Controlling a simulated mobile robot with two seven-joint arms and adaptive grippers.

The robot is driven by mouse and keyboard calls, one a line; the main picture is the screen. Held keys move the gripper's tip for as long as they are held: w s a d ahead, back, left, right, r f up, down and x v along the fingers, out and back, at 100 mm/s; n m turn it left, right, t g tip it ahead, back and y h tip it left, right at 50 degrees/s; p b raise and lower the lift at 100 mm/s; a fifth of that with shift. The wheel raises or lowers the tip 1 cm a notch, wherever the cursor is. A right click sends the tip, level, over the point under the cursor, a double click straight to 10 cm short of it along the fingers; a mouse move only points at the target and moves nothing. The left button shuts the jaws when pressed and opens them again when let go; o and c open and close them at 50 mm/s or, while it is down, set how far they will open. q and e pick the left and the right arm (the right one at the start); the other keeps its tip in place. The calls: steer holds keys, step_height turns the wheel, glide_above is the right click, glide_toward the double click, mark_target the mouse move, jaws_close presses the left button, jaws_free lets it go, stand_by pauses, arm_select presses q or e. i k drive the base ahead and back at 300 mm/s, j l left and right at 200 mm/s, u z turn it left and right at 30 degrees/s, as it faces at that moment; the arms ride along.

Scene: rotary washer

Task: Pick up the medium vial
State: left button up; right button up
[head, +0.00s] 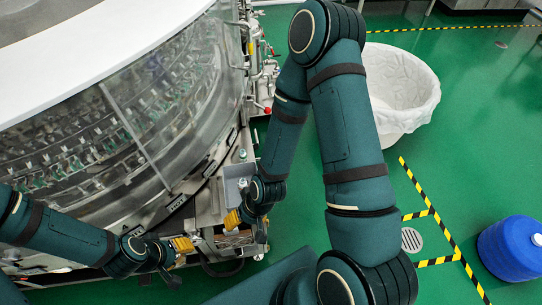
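I cannot make out a medium vial for certain in the head view; it may be hidden or too small to tell. My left gripper (182,246), with yellow fingertips, is low at the front of the washer, beside its lower metal ledge. My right gripper (232,219), also yellow-tipped, is a little higher and to the right, beside a grey metal block on the washer's side. The two grippers are apart. Their fingers are small and partly hidden, so I cannot tell whether either is open or holds anything.
The large round washer (150,110) with a clear curved cover and white top fills the left. A lined white bin (405,88) stands at the upper right, a blue container (511,248) at the lower right. Green floor with yellow-black tape is open at right.

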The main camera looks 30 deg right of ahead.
mark_target(243, 158)
steer(key=z, duration=0.65)
steer(key=l+z, duration=0.1)
steer(key=l, duration=0.25)
steer(key=i+l+z, duration=0.45)
steer(key=i+l, duration=0.1)
steer(key=l, duration=0.15)
